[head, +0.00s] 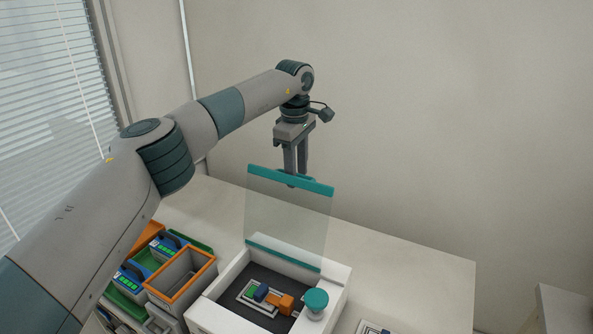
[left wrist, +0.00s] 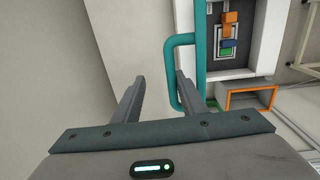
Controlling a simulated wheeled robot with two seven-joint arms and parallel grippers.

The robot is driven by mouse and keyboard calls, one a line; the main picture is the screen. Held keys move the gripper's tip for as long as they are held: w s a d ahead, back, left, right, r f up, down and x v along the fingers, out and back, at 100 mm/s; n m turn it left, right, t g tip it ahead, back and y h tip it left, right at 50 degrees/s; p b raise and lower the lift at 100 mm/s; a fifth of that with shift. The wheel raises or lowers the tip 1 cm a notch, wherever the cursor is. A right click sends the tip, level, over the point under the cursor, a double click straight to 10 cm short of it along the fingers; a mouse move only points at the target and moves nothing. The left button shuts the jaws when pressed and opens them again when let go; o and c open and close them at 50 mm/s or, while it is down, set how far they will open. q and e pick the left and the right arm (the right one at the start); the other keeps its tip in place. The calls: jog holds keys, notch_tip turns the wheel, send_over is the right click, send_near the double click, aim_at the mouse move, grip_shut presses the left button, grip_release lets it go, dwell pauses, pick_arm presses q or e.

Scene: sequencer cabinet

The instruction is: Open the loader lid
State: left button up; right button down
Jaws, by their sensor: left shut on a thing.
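The loader lid (head: 285,220) is a clear panel with teal strips along its top and bottom edges. In the head view it stands raised, close to upright, at the back of the white loader (head: 336,287). My left gripper (head: 297,180) points down at the lid's top edge and is shut on the lid handle. In the left wrist view the teal handle (left wrist: 169,75) is a loop by the fingers of the left gripper (left wrist: 160,80). The fingers hide part of the handle. My right gripper is not in view.
Inside the loader lies a tray (head: 243,297) with green, blue and orange blocks. A teal knob (head: 316,299) sits at its front right corner. An orange-rimmed bin (head: 208,264) and other bins stand to the left. The white table (head: 420,275) is clear at right.

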pick_arm(q)
jog(key=shift+w+r, duration=0.1)
jog(key=shift+r, duration=0.15)
notch_tip(320, 180, up, 17)
jog(key=s+b, duration=0.1)
jog(key=shift+a+b, duration=0.15)
jog(key=shift+b, duration=0.25)
jog(key=shift+s+f, duration=0.15)
